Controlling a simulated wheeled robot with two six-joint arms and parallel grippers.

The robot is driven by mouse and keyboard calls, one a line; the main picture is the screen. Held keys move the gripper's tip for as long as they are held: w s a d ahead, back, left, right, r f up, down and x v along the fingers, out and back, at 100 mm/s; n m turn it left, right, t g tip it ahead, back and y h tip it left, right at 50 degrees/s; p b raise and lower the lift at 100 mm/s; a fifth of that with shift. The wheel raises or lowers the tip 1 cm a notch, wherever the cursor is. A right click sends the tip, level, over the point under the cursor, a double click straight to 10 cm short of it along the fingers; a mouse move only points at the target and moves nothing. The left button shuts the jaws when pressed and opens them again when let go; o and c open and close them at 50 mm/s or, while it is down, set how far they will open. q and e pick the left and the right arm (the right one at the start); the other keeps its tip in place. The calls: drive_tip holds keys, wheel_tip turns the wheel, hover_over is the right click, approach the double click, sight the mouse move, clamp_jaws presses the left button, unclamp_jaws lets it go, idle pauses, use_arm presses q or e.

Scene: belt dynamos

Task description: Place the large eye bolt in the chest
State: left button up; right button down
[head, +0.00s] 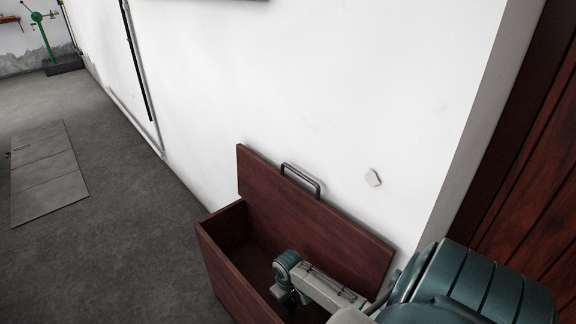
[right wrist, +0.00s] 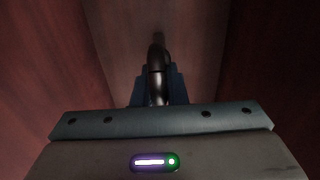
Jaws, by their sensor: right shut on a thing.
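The chest (head: 222,268) is a dark reddish-brown wooden box against the white wall, with its lid (head: 310,222) raised. My right arm reaches into it from the right. My right gripper (head: 290,294) is inside the chest opening, partly hidden by its own wrist. In the right wrist view it is shut on a dark, shiny, curved metal piece, the large eye bolt (right wrist: 157,78). Only part of the bolt shows between the blue fingers. Reddish chest walls stand on both sides there, with the floor beyond. My left gripper is not in view.
The lid has a dark metal handle (head: 301,180) on its edge. A wooden door (head: 530,180) is at the right. A grey panel (head: 47,172) lies on the open floor at the left. A green stand (head: 45,35) is far back.

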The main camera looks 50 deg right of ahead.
drive_tip(key=c, duration=1.5)
unclamp_jaws()
drive_tip(key=shift+f, duration=0.1)
drive_tip(key=shift+o, duration=0.2)
